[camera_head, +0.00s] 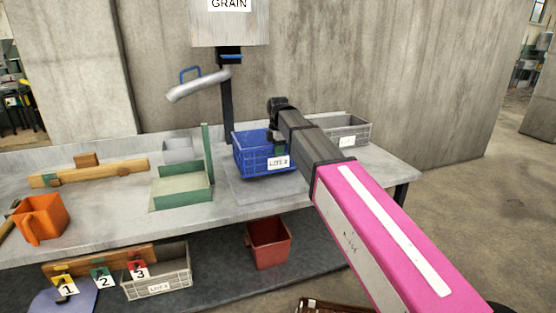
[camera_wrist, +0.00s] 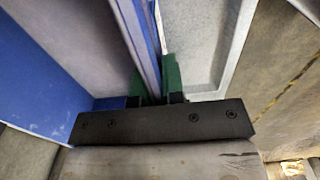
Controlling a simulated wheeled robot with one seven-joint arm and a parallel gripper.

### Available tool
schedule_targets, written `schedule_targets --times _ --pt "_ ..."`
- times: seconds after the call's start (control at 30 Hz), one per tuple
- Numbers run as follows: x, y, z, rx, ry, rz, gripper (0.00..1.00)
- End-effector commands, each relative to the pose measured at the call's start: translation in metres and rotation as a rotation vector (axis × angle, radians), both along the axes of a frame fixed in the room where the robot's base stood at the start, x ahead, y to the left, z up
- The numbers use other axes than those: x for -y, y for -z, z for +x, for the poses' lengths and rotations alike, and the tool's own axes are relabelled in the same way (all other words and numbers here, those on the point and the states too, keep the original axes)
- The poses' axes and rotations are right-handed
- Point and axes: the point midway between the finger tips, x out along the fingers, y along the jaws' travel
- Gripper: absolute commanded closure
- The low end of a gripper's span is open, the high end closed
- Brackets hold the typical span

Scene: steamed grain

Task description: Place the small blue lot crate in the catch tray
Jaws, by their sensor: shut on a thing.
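The small blue lot crate (camera_head: 252,158) has a white label on its front and looks upright. My gripper (camera_head: 278,140) is shut on its right wall, with the green fingers on either side of it. In the wrist view the blue crate (camera_wrist: 40,90) fills the left, and my gripper (camera_wrist: 155,88) pinches its rim. A shallow grey tray (camera_head: 290,196), likely the catch tray, lies on the bench beneath the crate. A pale tray-like rim (camera_wrist: 236,45) also shows right of the crate wall. I cannot tell whether crate and tray touch.
A grey crate (camera_head: 352,133) stands right of my gripper. A green-edged tray (camera_head: 182,202) with a tall post is at left. A spout (camera_head: 200,86) hangs above left. An orange container (camera_head: 40,218) and wooden rail (camera_head: 95,174) are further left. A red bin (camera_head: 269,245) stands below.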

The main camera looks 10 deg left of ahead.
Motion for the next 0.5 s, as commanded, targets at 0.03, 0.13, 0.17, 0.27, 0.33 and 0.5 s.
schedule_targets --times 0.03,0.13,0.17,0.27,0.33,0.5 --pt "0.000 0.004 0.000 0.000 0.000 0.000 1.00" --pt "0.000 0.016 0.000 -0.001 0.000 -0.001 1.00" --pt "0.000 0.020 0.000 -0.001 0.000 -0.001 1.00" --pt "0.000 0.032 0.000 -0.001 0.000 -0.001 1.00" --pt "0.000 0.034 0.000 0.000 0.000 0.000 1.00" --pt "0.000 0.034 0.000 0.001 0.000 0.001 1.00"
